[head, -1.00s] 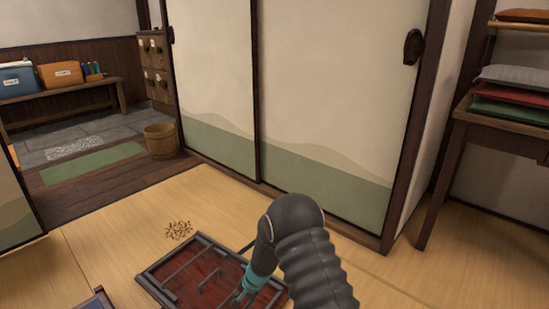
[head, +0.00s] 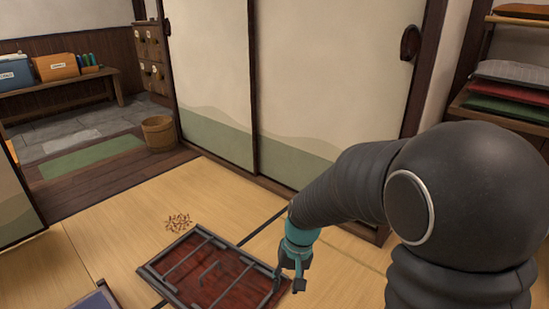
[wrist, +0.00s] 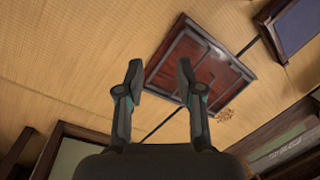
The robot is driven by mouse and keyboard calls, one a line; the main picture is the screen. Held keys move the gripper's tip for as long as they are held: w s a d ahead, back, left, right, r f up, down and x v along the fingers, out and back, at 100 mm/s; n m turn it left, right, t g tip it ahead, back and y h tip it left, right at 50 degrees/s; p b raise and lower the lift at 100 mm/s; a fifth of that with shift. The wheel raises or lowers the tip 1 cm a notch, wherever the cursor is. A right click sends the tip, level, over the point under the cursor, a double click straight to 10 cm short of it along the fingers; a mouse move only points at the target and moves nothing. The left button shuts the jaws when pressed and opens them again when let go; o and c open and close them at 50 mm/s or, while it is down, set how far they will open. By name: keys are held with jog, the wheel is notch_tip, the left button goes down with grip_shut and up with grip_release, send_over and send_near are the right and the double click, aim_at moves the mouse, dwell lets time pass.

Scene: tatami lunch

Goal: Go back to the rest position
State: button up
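My gripper (head: 287,281) is at the end of my raised dark arm, in front of the right corner of a low reddish-brown table or tray in the head view. In the wrist view my gripper (wrist: 158,82) has its two fingers spread apart with nothing between them. The reddish table (head: 222,277) lies on the tatami with dark bars on its surface. It also shows in the wrist view (wrist: 222,66), beyond the fingers and apart from them.
A small pile of brown bits (head: 178,222) lies on the tatami behind the table. Sliding doors (head: 320,75) stand at the back. A wooden bucket (head: 158,133) stands at the left. A shelf with folded cushions (head: 505,96) is at the right. The tatami between is clear.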

jog(key=s+d+r+t+p, duration=0.1)
jog(key=s+d+r+t, duration=0.1)
jog(key=s+d+r, duration=0.2)
jog(key=s+d+r+t+h+p, duration=0.1)
jog(key=s+d+r, duration=0.3)
jog(key=r, duration=0.7)
jog(key=s+d+r+t+h+p, duration=0.1)
jog(key=s+d+r+t+p, duration=0.2)
jog(key=s+d+r, duration=0.2)
jog(key=v, duration=0.3)
jog(key=shift+s+r, duration=0.1)
jog(key=shift+s, duration=0.15)
dwell(1.1)
